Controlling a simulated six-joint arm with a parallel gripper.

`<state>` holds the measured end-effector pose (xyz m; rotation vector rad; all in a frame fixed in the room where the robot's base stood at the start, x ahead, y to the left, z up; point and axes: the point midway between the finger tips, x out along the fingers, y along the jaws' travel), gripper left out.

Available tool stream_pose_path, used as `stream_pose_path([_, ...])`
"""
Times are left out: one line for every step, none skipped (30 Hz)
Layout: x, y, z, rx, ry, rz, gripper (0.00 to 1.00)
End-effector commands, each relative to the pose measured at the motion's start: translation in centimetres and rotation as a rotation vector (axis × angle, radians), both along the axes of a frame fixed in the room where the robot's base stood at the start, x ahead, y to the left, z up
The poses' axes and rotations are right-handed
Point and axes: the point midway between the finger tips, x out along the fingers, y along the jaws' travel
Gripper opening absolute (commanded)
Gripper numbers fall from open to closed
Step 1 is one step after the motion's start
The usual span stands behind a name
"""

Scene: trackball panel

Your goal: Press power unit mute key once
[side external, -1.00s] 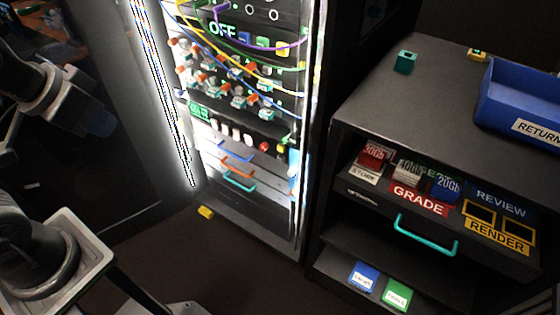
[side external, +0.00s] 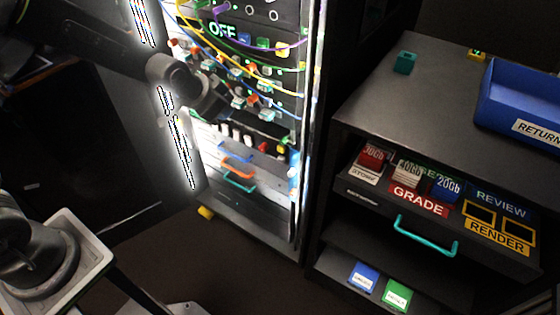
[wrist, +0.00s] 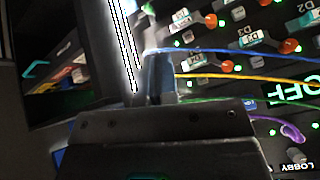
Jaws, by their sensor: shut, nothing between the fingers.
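The lit rack (side external: 262,192) holds several panels; one carries a green OFF sign (side external: 222,30), also large in the wrist view (wrist: 295,92). My gripper (wrist: 158,58) is shut and empty, in front of the rack's left side. In the side view my arm reaches in from the upper left, its end against the knob rows in the picture; contact cannot be told. I cannot tell which key is the power unit mute key; no such label is readable.
Coloured cables (side external: 270,80) hang across the rack front; blue and yellow ones (wrist: 245,80) run close by my fingers in the wrist view. Orange-tipped switches (wrist: 228,66) stick out. A dark cabinet (side external: 390,110) with a blue bin (side external: 500,95) stands to the right.

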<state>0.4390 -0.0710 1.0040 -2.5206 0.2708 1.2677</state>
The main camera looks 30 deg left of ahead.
Motion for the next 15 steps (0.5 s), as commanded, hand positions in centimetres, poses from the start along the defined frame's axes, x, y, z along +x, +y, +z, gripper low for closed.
stream_pose_path([1.0,-0.2,-1.8,0.01,0.001,-0.018,0.0])
stream_pose_path([1.5,-0.3,-2.7,0.017,-0.004,-0.028,0.0])
stream_pose_path([2.2,-0.5,-3.9,0.026,-0.011,-0.043,0.0])
stream_pose_path([2.7,-0.6,-4.9,0.031,-0.016,-0.053,0.0])
stream_pose_path([3.2,-0.7,-5.8,0.039,-0.021,-0.065,0.0])
stream_pose_path([3.8,-0.9,-7.1,0.047,-0.029,-0.079,0.0])
stream_pose_path([4.2,-1.0,-8.1,0.054,-0.034,-0.089,0.0])
stream_pose_path([4.6,-1.1,-9.1,0.061,-0.039,-0.1,0.0])
stream_pose_path([5.0,-1.3,-10.6,0.069,-0.046,-0.114,0.0])
stream_pose_path([5.3,-1.4,-11.6,0.076,-0.051,-0.125,0.0])
stream_pose_path([5.6,-1.5,-12.7,0.083,-0.058,-0.134,0.0])
stream_pose_path([5.8,-1.6,-14.1,0.092,-0.064,-0.148,0.0])
stream_pose_path([6.0,-1.7,-15.2,0.099,-0.071,-0.159,0.0])
stream_pose_path([6.2,-1.8,-16.4,0.106,-0.076,-0.169,0.0])
stream_pose_path([6.3,-1.9,-17.8,0.115,-0.083,-0.183,0.0])
